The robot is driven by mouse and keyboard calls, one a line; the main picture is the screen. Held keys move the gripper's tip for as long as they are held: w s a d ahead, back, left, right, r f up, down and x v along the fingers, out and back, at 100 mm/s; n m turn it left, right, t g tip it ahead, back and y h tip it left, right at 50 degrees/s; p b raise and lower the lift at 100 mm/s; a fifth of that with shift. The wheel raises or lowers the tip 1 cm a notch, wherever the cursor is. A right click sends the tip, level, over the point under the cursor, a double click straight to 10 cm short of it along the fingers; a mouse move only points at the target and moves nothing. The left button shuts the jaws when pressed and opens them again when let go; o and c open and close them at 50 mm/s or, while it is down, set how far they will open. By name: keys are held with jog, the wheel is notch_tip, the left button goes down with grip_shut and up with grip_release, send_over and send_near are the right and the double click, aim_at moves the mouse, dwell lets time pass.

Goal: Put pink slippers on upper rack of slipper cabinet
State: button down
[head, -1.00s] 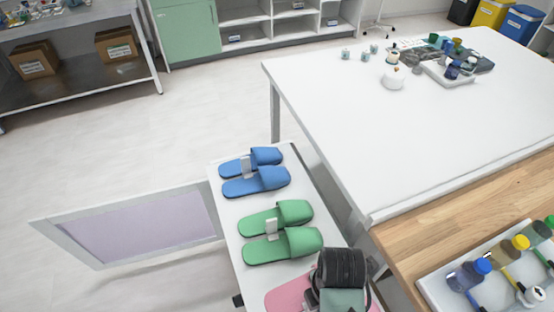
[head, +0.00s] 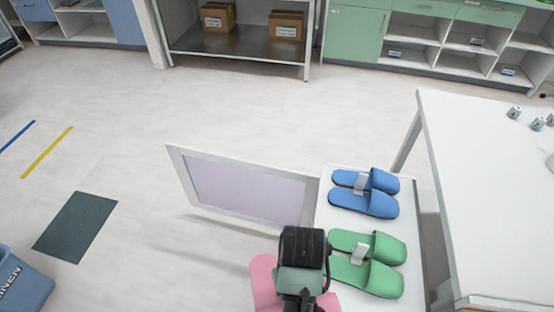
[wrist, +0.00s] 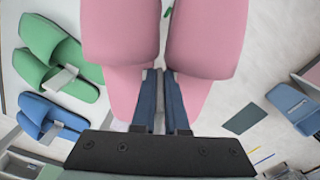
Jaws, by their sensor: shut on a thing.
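The pink slippers (head: 264,282) are held in my gripper (wrist: 160,78) and mostly hidden by my arm in the head view. In the wrist view the pair (wrist: 207,38) lies side by side, with the shut fingers between them. The slipper cabinet (head: 333,215) has a white top, and its framed door with a lilac panel (head: 245,190) stands open to the left. Blue slippers (head: 363,203) and green slippers (head: 372,278) lie on the cabinet top. The pink pair is left of the green pair, partly past the cabinet's left edge. The cabinet's inside racks are hidden.
A white table (head: 480,190) stands close on the cabinet's right. Floor left of the open door is clear, with a dark mat (head: 75,227) and a blue bin (head: 22,285) further left. A shelf with cardboard boxes (head: 285,25) and green cabinets (head: 355,35) stand at the back.

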aim_at(274, 291)
jog(key=a+m, duration=0.1)
jog(key=w+a+m, duration=0.1)
jog(key=a+r, duration=0.1)
jog(key=a, duration=0.1)
jog(key=shift+w+m, duration=0.15)
jog(key=shift+m, duration=0.25)
jog(key=shift+d, duration=0.1)
